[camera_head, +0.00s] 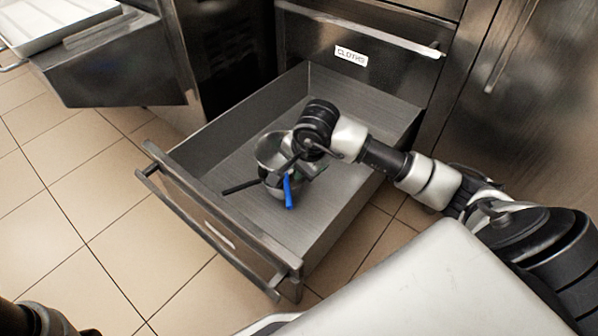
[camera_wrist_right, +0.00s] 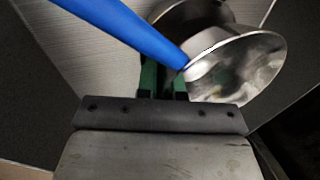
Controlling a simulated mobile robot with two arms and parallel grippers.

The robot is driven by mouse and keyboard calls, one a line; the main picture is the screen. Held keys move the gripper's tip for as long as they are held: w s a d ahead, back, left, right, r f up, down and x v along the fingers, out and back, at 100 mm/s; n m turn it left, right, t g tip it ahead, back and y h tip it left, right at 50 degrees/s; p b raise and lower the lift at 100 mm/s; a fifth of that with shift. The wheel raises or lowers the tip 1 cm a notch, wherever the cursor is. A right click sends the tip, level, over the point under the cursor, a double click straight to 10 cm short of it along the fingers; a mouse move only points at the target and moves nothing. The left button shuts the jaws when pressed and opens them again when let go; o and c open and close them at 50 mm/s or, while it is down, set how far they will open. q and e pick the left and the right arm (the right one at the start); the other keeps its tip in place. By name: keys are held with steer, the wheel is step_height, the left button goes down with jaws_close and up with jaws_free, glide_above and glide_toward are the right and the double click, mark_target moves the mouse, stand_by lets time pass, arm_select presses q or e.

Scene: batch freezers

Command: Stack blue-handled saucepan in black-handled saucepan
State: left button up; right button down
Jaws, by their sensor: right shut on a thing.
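The blue-handled saucepan is at my right gripper in the open drawer; its blue handle (camera_head: 288,191) points toward the front of the drawer. In the right wrist view its shiny bowl (camera_wrist_right: 238,68) is tilted, with the blue handle crossing the upper left. My right gripper (camera_wrist_right: 164,82) has green fingers shut on this saucepan near where handle and bowl meet. The black-handled saucepan's handle (camera_head: 240,187) points left. Its metal body is close by and partly covered, and I cannot tell whether one pan sits inside the other. My left gripper is out of view.
The pulled-out drawer (camera_head: 222,240) has grey walls and bare floor around the pans. A cabinet front with a "CLOTHS" label (camera_head: 351,55) stands behind it. Another open drawer (camera_head: 110,70) is at upper left. Tiled floor (camera_head: 90,225) is clear at left.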

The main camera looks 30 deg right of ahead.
steer(key=shift+f+b, duration=0.45)
steer(key=shift+f, duration=0.05)
steer(key=c, duration=1.3)
jaws_free()
steer(key=shift+o, duration=0.2)
steer(key=shift+r, duration=0.1)
